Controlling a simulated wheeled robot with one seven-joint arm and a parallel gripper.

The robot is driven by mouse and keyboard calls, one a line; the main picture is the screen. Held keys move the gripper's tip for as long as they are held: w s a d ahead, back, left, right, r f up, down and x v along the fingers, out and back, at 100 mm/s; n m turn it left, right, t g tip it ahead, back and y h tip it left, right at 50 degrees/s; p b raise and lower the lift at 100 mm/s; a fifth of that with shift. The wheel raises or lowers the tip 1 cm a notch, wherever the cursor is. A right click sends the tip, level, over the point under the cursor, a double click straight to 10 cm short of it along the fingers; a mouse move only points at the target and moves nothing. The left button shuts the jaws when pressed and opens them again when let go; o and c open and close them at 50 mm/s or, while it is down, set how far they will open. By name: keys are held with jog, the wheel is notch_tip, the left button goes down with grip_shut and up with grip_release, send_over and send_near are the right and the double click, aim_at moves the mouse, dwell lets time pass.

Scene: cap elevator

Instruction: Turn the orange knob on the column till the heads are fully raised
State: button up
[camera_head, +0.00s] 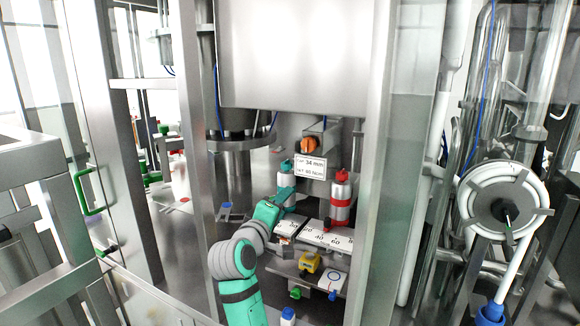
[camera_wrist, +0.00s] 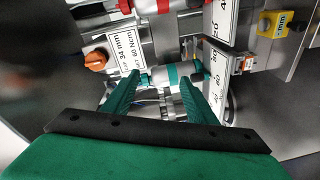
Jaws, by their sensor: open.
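The orange knob (camera_head: 309,145) sits on the column above a small white sign (camera_head: 310,167) that reads 34 mm and 60 Ncm. In the wrist view the orange knob (camera_wrist: 96,61) lies left of my fingers, beside the sign (camera_wrist: 124,50). My gripper (camera_head: 288,196) is low and left of the knob, apart from it. In the wrist view my gripper (camera_wrist: 158,80) is open, with its fingers toward a silver bottle with a green band (camera_wrist: 172,75); I cannot tell if they touch it. I cannot make out the heads clearly.
A red-banded bottle (camera_head: 341,199) stands right of the green-banded one. White scale plates (camera_head: 326,236) and a yellow block (camera_head: 309,262) lie below. Steel posts (camera_head: 371,180) flank the opening, and a big steel housing (camera_head: 295,55) hangs above.

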jog(key=s+a+f+y, duration=0.15)
jog(key=s+f, duration=0.25)
jog(key=f, duration=0.6)
jog(key=s+f+m+y, duration=0.15)
jog(key=s+f, duration=0.35)
jog(key=f, duration=0.5)
jog(key=s+a+f+y, duration=0.15)
jog(key=s+f, duration=0.25)
jog(key=f, duration=0.6)
jog(key=s+d+f+m+y, duration=0.1)
jog(key=s+f, duration=0.5)
jog(key=s, duration=0.3)
jog(key=s+f+m+y, duration=0.1)
jog(key=s+f+m, duration=0.1)
jog(key=s+f, duration=0.55)
jog(key=s+d+r+m, duration=0.2)
jog(key=s, duration=1.3)
jog(key=s+d+r+m+g, duration=0.1)
jog(key=s+d+r+m, duration=0.1)
jog(key=s, duration=1.3)
jog(key=shift+s+d+r+m, duration=0.15)
jog(key=shift+s+r+m, duration=0.25)
jog(key=shift+r+m, duration=0.45)
